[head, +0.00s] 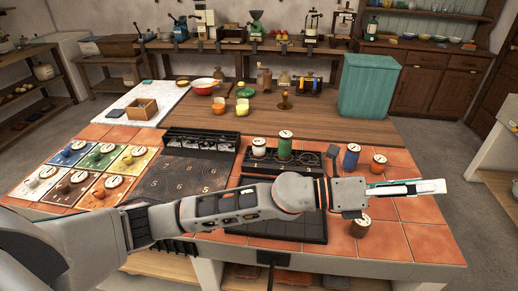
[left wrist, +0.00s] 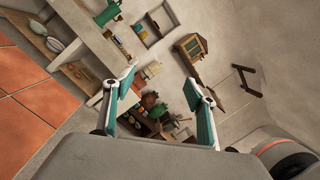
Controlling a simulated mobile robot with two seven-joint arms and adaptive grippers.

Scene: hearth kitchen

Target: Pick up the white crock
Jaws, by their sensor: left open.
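The white crock (head: 259,149) stands upright with a pale marked lid at the back of the black stove-like panel, just left of a green crock (head: 285,146). My left arm reaches across the counter from the left, in front of the white crock. My left gripper (head: 425,188) is above the right side of the tiled counter, well to the right of the white crock and pointing away from it. In the left wrist view its two teal-padded fingers (left wrist: 160,82) are apart with nothing between them. The white crock does not show there. My right gripper is not in view.
A blue crock (head: 351,157) and an orange crock (head: 379,164) stand behind my left gripper; a brown crock (head: 360,226) is in front. A teal bin (head: 368,86) stands at the back right. Coloured tiles with lidded items (head: 98,158) lie left. The tiles at the right front are clear.

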